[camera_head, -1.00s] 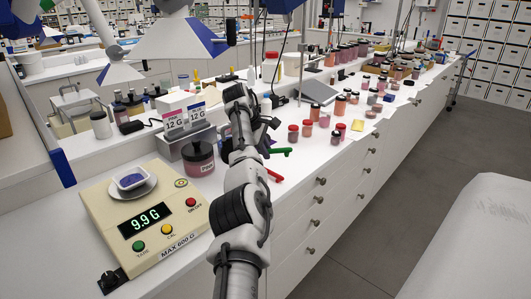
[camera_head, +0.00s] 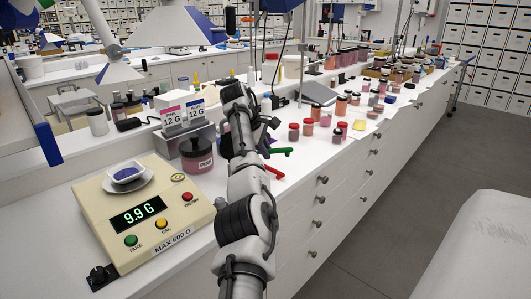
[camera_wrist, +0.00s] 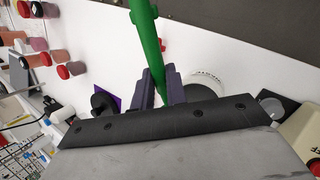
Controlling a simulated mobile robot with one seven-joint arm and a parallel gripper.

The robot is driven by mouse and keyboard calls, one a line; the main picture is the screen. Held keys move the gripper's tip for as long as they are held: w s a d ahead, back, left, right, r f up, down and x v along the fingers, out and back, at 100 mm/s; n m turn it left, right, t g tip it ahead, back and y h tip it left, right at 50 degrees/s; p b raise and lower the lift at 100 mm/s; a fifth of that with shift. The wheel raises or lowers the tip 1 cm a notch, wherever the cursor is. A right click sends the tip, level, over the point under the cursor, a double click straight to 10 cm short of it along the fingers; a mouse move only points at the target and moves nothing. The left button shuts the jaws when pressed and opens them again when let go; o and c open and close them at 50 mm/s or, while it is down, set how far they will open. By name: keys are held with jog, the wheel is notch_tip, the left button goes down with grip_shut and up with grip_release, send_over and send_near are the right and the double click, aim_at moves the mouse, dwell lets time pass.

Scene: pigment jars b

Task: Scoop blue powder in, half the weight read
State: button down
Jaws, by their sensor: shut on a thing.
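My gripper (camera_wrist: 160,82) is shut on a green handle (camera_wrist: 147,35) in the wrist view. The green handle also shows in the head view (camera_head: 281,151), over the bench right of the dark jar; I cannot make out a scoop bowl or any powder on it. The cream scale (camera_head: 92,203) reads 9.9 G. On its pan (camera_head: 137,186) sits a small dish holding blue powder (camera_head: 127,172). Two signs stand behind the jar, a pink-topped one (camera_head: 171,118) and a blue-topped one (camera_head: 196,113), both reading 12 G.
A dark-lidded jar labelled PINK (camera_head: 197,150) stands between the scale and my arm. A red handle (camera_head: 274,172) shows beside my arm. The bench front is clear there.

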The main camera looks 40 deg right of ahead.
jog(key=shift+f+b, duration=0.65)
jog(key=shift+b, duration=0.55)
jog(key=b, duration=0.3)
jog(key=h+b, duration=0.1)
jog(key=b, duration=0.2)
jog(key=shift+s+a+t+h+b, duration=0.2)
jog(key=shift+a+t+h+b, duration=0.1)
jog(key=shift+t, duration=0.1)
jog(key=h+b, duration=0.1)
jog(key=b, duration=0.2)
jog(key=t+h+b, duration=0.1)
jog(key=b, duration=0.3)
jog(key=shift+s+a+f+m, duration=0.1)
jog(key=shift+s+a+m, duration=0.15)
jog(key=shift+a+m, duration=0.15)
jog(key=h+b, duration=0.1)
jog(key=b, duration=0.1)
jog(key=t+h+b, duration=0.1)
jog(key=b, duration=0.2)
jog(key=a+t+h+b, duration=0.1)
jog(key=h+b, duration=0.1)
jog(key=b, duration=0.1)
jog(key=shift+s+f+m, duration=0.35)
jog(key=shift+m, duration=0.05)
jog(key=shift+a+f+h+b, duration=0.1)
jog(key=shift+h+b, duration=0.2)
jog(key=shift+b, duration=0.15)
